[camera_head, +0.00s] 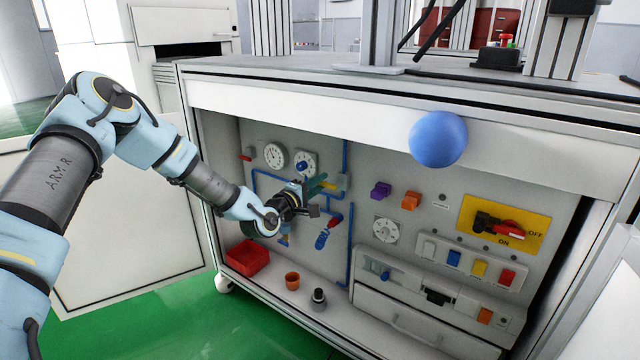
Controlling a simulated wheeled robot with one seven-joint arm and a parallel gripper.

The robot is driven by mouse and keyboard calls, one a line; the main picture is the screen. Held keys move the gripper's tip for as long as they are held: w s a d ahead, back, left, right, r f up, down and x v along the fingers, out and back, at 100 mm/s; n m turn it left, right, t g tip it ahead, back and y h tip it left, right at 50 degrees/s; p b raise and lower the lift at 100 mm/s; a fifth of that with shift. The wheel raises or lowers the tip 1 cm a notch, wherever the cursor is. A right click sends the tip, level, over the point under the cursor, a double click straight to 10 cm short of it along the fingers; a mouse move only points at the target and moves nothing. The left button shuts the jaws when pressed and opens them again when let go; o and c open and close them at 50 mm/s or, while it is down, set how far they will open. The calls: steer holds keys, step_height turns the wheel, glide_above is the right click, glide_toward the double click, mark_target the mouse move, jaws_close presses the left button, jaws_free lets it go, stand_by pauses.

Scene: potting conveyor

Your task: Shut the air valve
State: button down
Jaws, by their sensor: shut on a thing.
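The air valve (332,184) sits on the blue pipe on the cabinet's back panel, left of the middle. A flat teal-green lever and a yellowish part show there. My gripper (313,200) reaches in from the left and is shut at the valve's lever. My wrist and the fingers hide part of the lever and the valve body, so the exact grip and the lever's angle are hard to tell.
Gauges (275,155) are above left of the gripper; a blue-and-red handled part (327,233) hangs just below right. A red bin (247,258) and an orange pot (292,281) stand below. A blue ball (438,138) is at the upper edge. A red-handled switch (500,226) is right.

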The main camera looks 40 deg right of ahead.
steer(key=c, duration=0.8)
jaws_free()
steer(key=p+v, duration=0.1)
steer(key=v, duration=1)
steer(key=shift+p, duration=0.35)
steer(key=shift+f, duration=0.1)
